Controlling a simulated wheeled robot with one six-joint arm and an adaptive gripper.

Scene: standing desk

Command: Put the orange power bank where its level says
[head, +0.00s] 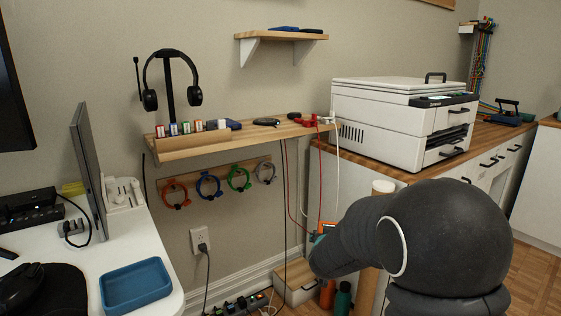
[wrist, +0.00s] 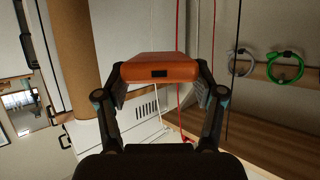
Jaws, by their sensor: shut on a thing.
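The orange power bank (wrist: 160,68) is held between the two fingers of my gripper (wrist: 162,85) in the wrist view. Its end with a dark port faces the wrist camera; no level reading shows in this view. In the head view a small part of the power bank (head: 327,227) shows beyond my dark arm, which hides most of it and most of the gripper. The power bank is in the air, in front of the cabinet side and below the wooden wall shelf (head: 185,150).
The wall shelf holds several small labelled blocks, a blue item (head: 232,124), a black item (head: 266,122) and red and white cables (head: 312,120). A higher shelf (head: 281,36) holds flat devices. A blue tray (head: 136,285) lies on the desk. A printer (head: 400,120) stands right.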

